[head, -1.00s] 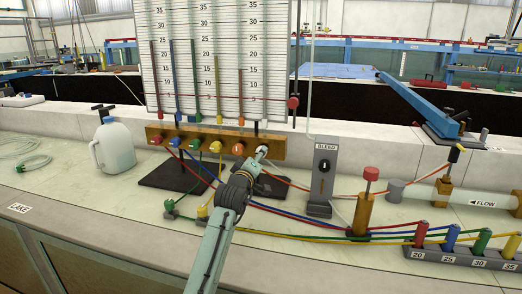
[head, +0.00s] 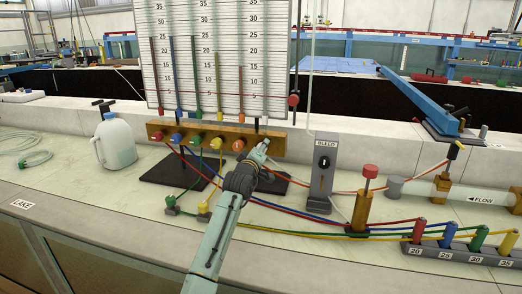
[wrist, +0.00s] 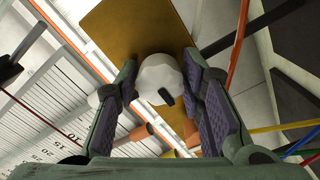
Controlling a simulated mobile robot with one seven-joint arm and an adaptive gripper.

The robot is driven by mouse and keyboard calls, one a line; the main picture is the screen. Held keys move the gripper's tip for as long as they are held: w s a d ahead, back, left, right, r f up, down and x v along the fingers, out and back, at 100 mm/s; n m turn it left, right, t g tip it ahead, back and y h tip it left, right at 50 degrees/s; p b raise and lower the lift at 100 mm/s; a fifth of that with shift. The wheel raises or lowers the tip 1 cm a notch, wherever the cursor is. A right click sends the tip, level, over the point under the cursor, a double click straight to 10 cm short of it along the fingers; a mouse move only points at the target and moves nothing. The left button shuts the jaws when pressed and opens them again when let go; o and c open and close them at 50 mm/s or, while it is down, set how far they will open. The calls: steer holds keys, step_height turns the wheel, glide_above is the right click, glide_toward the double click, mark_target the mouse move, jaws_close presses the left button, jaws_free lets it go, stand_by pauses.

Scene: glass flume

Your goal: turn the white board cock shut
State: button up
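The white board cock (wrist: 160,75) is the rightmost knob on the orange-brown block (head: 205,139) below the gauge board. In the wrist view it is a round white knob with a dark mark on its lower right part. My gripper (wrist: 162,82) has one finger on each side of the knob. Both fingertips appear to press on it. In the head view my gripper (head: 261,147) reaches up from the lower front and largely covers the white cock.
An orange cock (head: 239,145) sits just left of the white one, with several other coloured cocks further left. The grey bleed box (head: 323,170) stands to the right. Coloured tubes (head: 300,222) run across the bench. A white jug (head: 115,142) stands at left.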

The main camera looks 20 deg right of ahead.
steer(key=c, duration=0.7)
steer(key=shift+f+m+b, duration=0.1)
steer(key=shift+m+b, duration=0.25)
steer(key=shift+m, duration=0.05)
steer(key=m+b, duration=0.2)
steer(key=shift+m, duration=0.4)
steer(key=m+b, duration=0.1)
steer(key=m, duration=0.2)
steer(key=shift+m+b, duration=0.4)
steer(key=m+b, duration=0.2)
steer(key=m, duration=0.3)
steer(key=m+b, duration=0.1)
steer(key=m, duration=0.4)
steer(key=shift+m, duration=0.4)
